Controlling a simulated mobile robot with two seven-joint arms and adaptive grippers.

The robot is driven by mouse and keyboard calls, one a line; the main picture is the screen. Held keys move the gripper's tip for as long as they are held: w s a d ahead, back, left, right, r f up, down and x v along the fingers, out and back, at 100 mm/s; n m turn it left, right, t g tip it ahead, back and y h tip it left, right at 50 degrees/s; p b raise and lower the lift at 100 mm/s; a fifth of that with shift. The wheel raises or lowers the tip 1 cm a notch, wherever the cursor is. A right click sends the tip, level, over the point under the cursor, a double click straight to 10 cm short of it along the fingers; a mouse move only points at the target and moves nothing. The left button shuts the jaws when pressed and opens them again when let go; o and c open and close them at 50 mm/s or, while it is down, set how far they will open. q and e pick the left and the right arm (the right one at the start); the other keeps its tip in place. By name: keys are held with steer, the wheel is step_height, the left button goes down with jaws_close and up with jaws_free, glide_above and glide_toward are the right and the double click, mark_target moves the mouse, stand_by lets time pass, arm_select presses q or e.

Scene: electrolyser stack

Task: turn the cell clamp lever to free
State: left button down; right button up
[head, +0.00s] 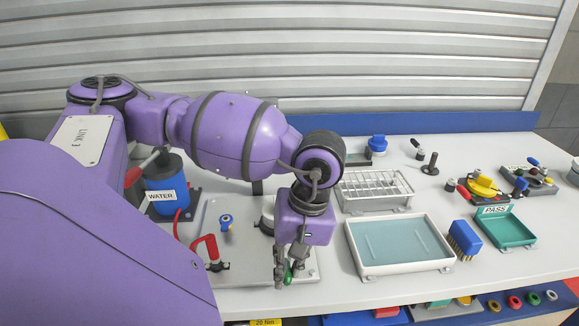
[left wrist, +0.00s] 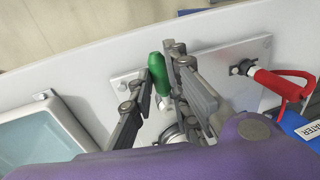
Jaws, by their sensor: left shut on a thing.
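The cell clamp lever appears to be the one with the green handle (head: 289,277), at the front right of the grey base plate (head: 238,278). It also shows in the left wrist view as an upright-looking green grip (left wrist: 157,72). My left gripper (head: 284,281) points down over the plate's right end and is shut on the green handle, with a finger on each side. The fingers and wrist hide the lever's pivot and most of its arm. My right gripper is not in view.
A blue WATER container (head: 166,187) is behind. A white tray (head: 349,256) lies close to the right. A wire rack (head: 350,206) stands behind it.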

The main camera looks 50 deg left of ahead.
arm_select(q)
steer(key=c, duration=1.7)
jaws_free()
steer(key=shift+o, duration=0.2)
steer(key=shift+r, duration=0.1)
step_height(320, 180, up, 12)
steer(key=w+d, duration=0.1)
steer(key=shift+w+d+f, duration=0.2)
steer(key=shift+w, duration=0.2)
steer(key=shift+s+f, duration=0.1)
